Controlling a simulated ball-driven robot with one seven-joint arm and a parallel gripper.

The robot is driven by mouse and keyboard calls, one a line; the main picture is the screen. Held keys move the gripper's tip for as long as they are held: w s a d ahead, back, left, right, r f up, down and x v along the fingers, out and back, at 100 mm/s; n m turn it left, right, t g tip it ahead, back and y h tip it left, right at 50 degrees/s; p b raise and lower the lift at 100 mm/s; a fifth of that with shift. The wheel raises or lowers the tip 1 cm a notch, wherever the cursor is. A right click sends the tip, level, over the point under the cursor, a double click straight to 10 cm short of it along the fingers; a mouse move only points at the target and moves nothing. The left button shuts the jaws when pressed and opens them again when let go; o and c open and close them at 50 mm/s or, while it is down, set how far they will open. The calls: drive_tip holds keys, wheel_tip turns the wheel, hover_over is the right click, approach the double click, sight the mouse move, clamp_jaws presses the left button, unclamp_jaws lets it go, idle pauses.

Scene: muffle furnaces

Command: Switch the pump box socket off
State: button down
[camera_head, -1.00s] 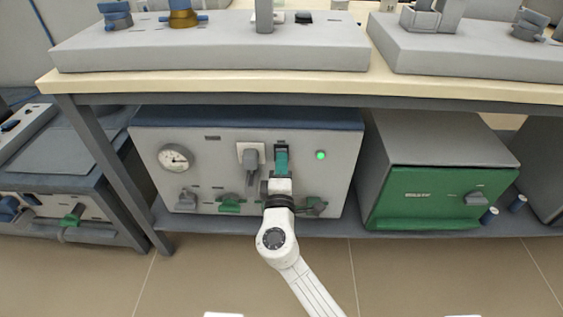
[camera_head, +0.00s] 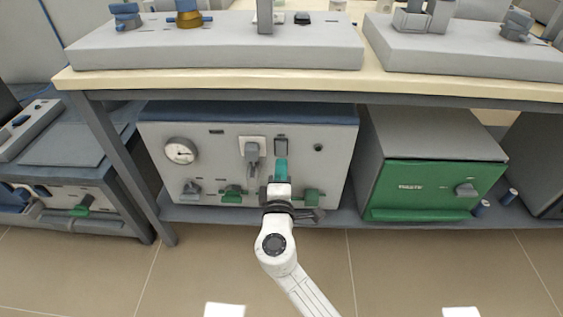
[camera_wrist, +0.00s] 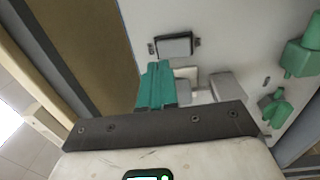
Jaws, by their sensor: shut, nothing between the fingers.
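The pump box (camera_head: 225,145) has a pale front panel and a blue top, and stands on the shelf under the bench. A dark-framed rocker switch (camera_head: 281,145) sits on the panel, right of a socket with a grey plug (camera_head: 252,152) in it. The round indicator lamp (camera_head: 318,147) right of the switch is dark. My gripper (camera_head: 281,163), with teal fingers, is shut and empty just below the switch. In the wrist view, the fingertips (camera_wrist: 157,66) point towards the switch (camera_wrist: 174,46) with a small gap showing. The plug (camera_wrist: 225,86) is beside the fingers.
Green valve handles (camera_head: 233,194) and a grey one line the box's lower panel; my arm partly hides this row. A round gauge (camera_head: 180,151) is at upper left. A green-fronted box (camera_head: 430,188) stands to the right. The bench top (camera_head: 330,88) overhangs the shelf.

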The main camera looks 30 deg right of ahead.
drive_tip(key=r+p+v, duration=0.1)
drive_tip(key=p+v, duration=0.1)
drive_tip(key=v, duration=0.6)
drive_tip(key=shift+a+r, duration=0.2)
drive_tip(key=shift+r, duration=0.15)
drive_tip(key=s+d+f+m+g, duration=0.4)
drive_tip(key=s+d+m+g, duration=0.1)
drive_tip(key=s+d, duration=0.2)
drive_tip(key=s+d+f+m+g, duration=0.4)
drive_tip(key=s+d+m+g, duration=0.1)
drive_tip(key=s+d, duration=0.2)
drive_tip(key=s+a+f+m+g+y, duration=0.1)
drive_tip(key=s+a+f+g+y, duration=0.2)
drive_tip(key=s+y, duration=0.35)
drive_tip(key=s+a+f+m+g+y, duration=0.1)
drive_tip(key=s+a+f+g+y, duration=0.15)
drive_tip(key=s, duration=0.65)
wheel_tip(320, 180, up, 32)
drive_tip(key=p, duration=3.2)
drive_tip(key=shift+a+p, duration=0.4)
